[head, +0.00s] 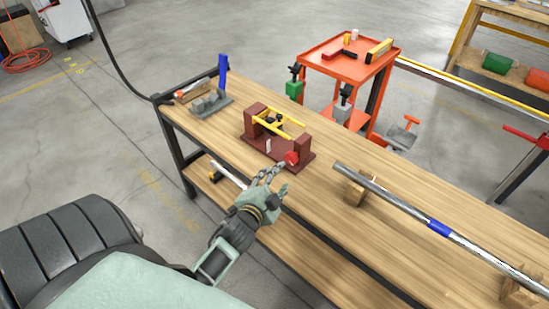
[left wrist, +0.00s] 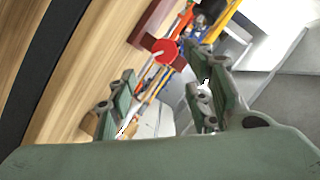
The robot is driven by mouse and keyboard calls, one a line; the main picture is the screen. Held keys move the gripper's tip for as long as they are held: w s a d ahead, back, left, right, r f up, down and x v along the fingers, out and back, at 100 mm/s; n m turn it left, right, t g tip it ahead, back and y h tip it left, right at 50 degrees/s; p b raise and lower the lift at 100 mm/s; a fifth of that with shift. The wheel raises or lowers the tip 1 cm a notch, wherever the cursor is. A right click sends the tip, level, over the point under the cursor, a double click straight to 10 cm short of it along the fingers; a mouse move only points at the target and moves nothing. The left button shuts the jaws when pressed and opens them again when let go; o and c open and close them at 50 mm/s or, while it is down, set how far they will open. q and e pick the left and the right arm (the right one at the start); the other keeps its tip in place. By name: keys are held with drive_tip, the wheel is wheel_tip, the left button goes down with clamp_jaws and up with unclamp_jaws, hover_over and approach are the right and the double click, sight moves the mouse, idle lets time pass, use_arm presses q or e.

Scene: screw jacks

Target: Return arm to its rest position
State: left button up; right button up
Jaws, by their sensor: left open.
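My left gripper (head: 275,176) is at the near edge of the workbench, just in front of the dark red fixture (head: 277,151). Its two green linked fingers (left wrist: 162,80) are spread apart in the left wrist view with nothing held between them. The fixture has yellow bars on top and a round red knob (head: 291,158) at its near right end. The red knob (left wrist: 164,51) shows in the left wrist view beyond the fingers, apart from them. My right gripper is not in view.
The wooden workbench (head: 330,220) carries a long metal pipe (head: 405,209) on wooden blocks at the right and a grey vise-like tool (head: 208,104) at the far left. Behind stands an orange cart (head: 318,61) with green (head: 294,88) and grey jacks. The bench between fixture and pipe is clear.

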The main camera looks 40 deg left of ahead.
use_arm(q)
drive_tip(key=shift+v, duration=1.15)
drive_tip(key=s+d+f+n+g+h, duration=0.1)
drive_tip(key=s+d+f+g, duration=0.3)
drive_tip(key=f, duration=0.6)
drive_tip(key=s+d+f+n+g+h, duration=0.1)
drive_tip(key=s+f, duration=0.5)
drive_tip(key=f, duration=0.4)
drive_tip(key=s+d+f+n+g+h, duration=0.1)
drive_tip(key=s+d+f+g, duration=0.2)
drive_tip(key=f, duration=0.7)
drive_tip(key=s+f+g, duration=0.2)
drive_tip(key=s+f, duration=0.2)
drive_tip(key=s, duration=0.5)
drive_tip(key=s+d+f+n+g, duration=0.1)
drive_tip(key=s+f, duration=0.4)
drive_tip(key=s, duration=0.4)
drive_tip(key=s+d+f+n+g, duration=0.1)
drive_tip(key=s+f+g, duration=0.1)
drive_tip(key=s+f, duration=0.3)
drive_tip(key=s, duration=0.4)
drive_tip(key=shift+f+g, duration=0.2)
drive_tip(key=shift+g, duration=0.1)
drive_tip(key=shift+d, duration=0.15)
drive_tip(key=shift+c, duration=0.3)
